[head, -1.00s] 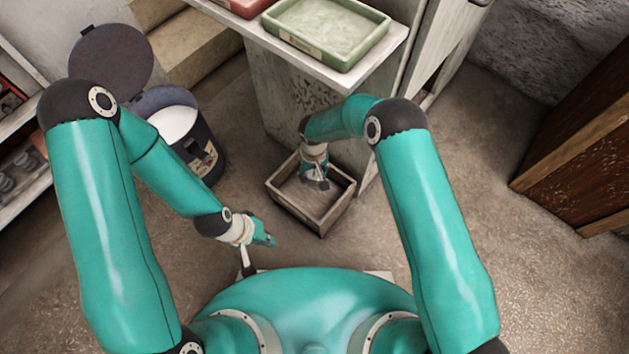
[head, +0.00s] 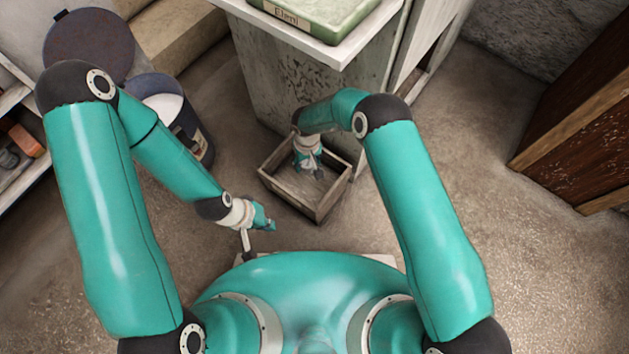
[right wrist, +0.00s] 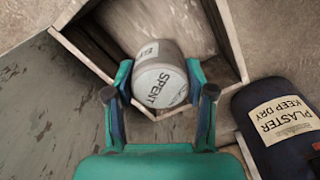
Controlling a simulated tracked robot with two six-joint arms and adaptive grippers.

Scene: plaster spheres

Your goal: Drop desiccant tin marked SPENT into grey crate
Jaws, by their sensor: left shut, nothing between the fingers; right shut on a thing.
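The desiccant tin (right wrist: 162,80) is a grey cylinder in the right wrist view, with SPENT on its pale lid. My right gripper (right wrist: 160,95) is shut on it, a finger on each side. In the head view my right gripper (head: 310,170) points down over the open grey crate (head: 292,201). The crate's wall also shows behind the tin in the right wrist view (right wrist: 231,40). The tin's height above the crate floor is hard to tell. My left gripper (head: 265,222) is shut and empty, left of the crate and lower in the picture.
A dark blue plaster bin (head: 197,135) with its round lid (head: 88,42) open stands left of the crate. A bench (head: 275,85) bearing a green tray (head: 340,28) rises behind the crate. Shelves stand at the far left. The floor right of my right arm is clear.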

